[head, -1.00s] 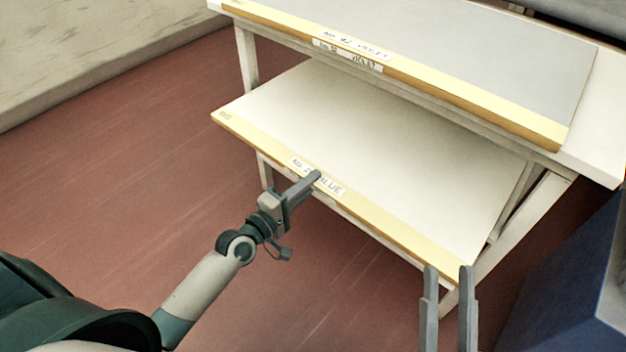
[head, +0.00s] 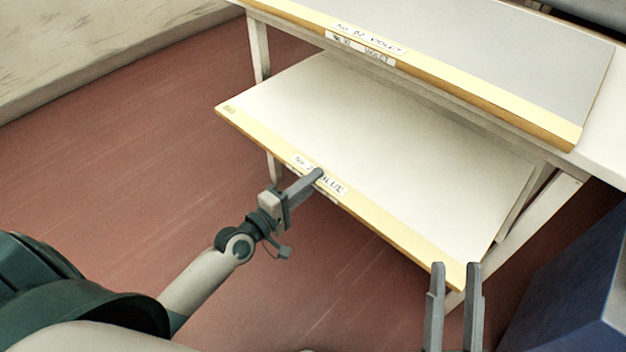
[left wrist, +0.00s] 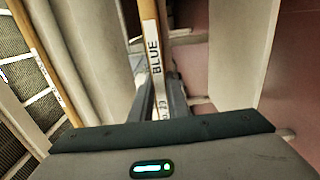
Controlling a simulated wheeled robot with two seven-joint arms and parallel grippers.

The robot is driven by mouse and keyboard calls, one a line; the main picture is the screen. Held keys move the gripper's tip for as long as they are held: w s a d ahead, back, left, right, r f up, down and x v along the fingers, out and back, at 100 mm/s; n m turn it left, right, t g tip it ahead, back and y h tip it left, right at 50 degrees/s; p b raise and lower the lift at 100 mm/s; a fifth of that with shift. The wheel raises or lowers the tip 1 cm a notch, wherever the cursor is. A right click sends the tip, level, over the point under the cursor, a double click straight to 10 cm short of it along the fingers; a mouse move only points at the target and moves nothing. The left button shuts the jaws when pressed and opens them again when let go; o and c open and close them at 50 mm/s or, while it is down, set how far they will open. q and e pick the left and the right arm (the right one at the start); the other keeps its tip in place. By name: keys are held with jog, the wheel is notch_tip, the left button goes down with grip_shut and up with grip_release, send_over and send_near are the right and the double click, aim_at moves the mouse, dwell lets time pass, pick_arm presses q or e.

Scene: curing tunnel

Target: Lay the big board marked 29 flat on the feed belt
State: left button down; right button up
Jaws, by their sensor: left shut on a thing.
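The big pale board (head: 400,140) with a yellow front edge lies on the lower level of a white rack. Its label reads "BLUE"; my gripper covers part of its number in the head view. My left gripper (head: 316,176) is shut on the front edge of this board at the label. In the left wrist view the board (left wrist: 150,25) is seen edge-on between the fingers, its label number too small to read surely. My right gripper (head: 455,268) is open and empty, by the board's near right corner. I cannot identify the feed belt for certain.
A grey board (head: 480,45) marked 92 violet, with a yellow edge, lies on the rack's upper level. A rack leg (head: 550,215) stands at the right. A blue block-like object (head: 570,270) is at the lower right. Red floor (head: 140,150) is open at left.

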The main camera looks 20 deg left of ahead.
pick_arm(q)
jog(key=c, duration=1.6)
grip_release()
jog(key=shift+r, duration=0.45)
jog(key=shift+s+f, duration=0.2)
jog(key=shift+f, duration=0.6)
jog(key=v, duration=0.5)
jog(key=r+v, duration=0.1)
jog(key=v, duration=1.1)
jog(key=shift+r, duration=0.15)
